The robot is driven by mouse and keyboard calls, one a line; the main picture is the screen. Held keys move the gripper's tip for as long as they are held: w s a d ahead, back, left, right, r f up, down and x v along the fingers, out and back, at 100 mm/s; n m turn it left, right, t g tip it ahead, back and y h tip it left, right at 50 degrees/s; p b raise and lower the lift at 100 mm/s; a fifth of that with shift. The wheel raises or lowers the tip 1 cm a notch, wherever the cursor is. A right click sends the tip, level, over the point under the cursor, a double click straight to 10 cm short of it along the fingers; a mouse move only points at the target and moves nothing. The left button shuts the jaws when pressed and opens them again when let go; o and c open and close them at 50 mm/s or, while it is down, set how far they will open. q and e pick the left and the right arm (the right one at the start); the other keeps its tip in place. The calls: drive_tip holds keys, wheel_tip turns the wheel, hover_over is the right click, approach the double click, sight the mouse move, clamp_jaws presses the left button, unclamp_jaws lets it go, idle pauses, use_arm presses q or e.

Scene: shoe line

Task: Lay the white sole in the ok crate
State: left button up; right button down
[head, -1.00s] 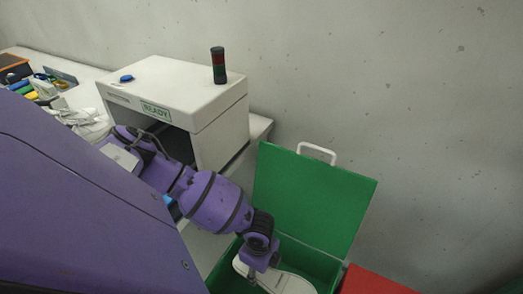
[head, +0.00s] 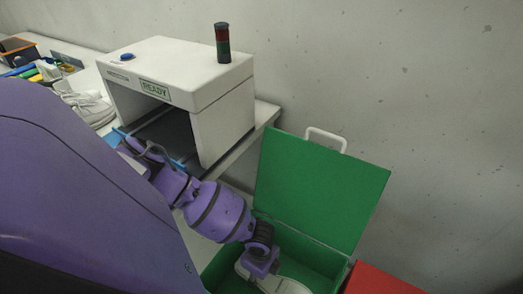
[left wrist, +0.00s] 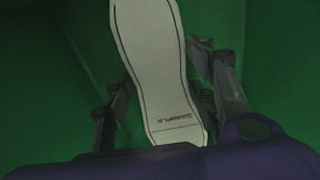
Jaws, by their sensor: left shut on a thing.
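The white sole (left wrist: 150,60) lies lengthwise between the fingers of my left gripper (left wrist: 160,105) in the left wrist view, with green crate walls around it. In the head view the sole (head: 284,286) shows partly at the bottom, inside the open green crate (head: 318,255). My left gripper (head: 262,272) is shut on the sole and hides part of it. Whether the sole touches the crate floor I cannot tell. No "ok" label is visible on the crate. My right gripper is not in view.
The crate's green lid (head: 318,190) with a white handle stands open against the wall side. A red crate (head: 380,279) is to its right.

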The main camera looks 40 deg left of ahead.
use_arm(q)
drive_tip(key=shift+f, duration=0.2)
drive_tip(key=o, duration=1.4)
drive_tip(key=shift+a+r, duration=0.1)
drive_tip(key=shift+r, duration=0.3)
wheel_tip(320, 180, up, 11)
drive_tip(key=shift+r, duration=0.1)
